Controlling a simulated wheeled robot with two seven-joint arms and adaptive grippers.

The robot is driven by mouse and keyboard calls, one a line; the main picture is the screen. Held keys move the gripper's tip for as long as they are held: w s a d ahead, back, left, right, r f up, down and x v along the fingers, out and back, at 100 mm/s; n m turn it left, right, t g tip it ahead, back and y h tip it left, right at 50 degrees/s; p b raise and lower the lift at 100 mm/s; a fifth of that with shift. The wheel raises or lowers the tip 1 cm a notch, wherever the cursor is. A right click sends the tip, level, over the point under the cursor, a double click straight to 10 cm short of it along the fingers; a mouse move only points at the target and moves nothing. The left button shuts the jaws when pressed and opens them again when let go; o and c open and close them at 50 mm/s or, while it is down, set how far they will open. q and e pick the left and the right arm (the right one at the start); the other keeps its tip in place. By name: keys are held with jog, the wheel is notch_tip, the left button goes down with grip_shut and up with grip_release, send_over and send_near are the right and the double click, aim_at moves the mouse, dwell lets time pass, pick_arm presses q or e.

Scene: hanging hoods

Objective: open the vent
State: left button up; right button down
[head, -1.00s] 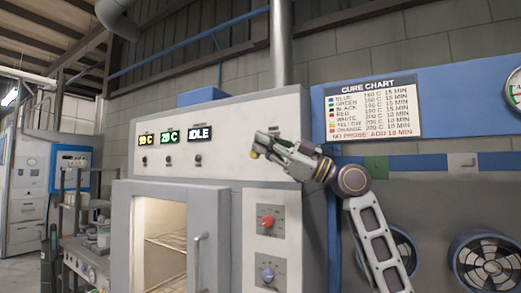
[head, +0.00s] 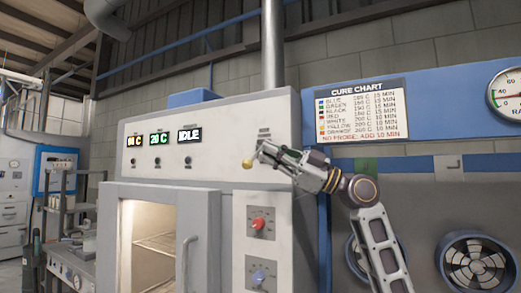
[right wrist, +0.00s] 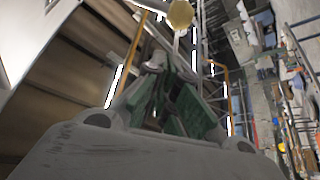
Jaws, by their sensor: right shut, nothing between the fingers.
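The oven (head: 220,112) stands in the middle of the head view, with a grey flue pipe (head: 273,50) rising behind it. A round yellow knob (head: 247,164) shows in front of the upper right of the oven's front panel, and it also shows at the top of the right wrist view (right wrist: 181,13). My right gripper (head: 262,152) is shut and empty, its tips close beside the knob. I cannot tell whether they touch it. The knob's mounting is hidden behind the gripper. A small label (head: 264,132), too small to read, sits above the gripper. My left gripper is out of view.
The oven door (head: 196,240) has a vertical handle (head: 186,262). A red dial (head: 258,224) and a blue dial (head: 259,277) sit below the gripper. A cure chart (head: 362,107), a gauge (head: 507,92) and round fans (head: 474,262) are on the right.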

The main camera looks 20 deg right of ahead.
jog(key=v, duration=0.7)
jog(key=shift+f, duration=0.15)
jog(key=shift+w+d, duration=0.1)
jog(key=shift+d, duration=0.1)
dwell(0.4)
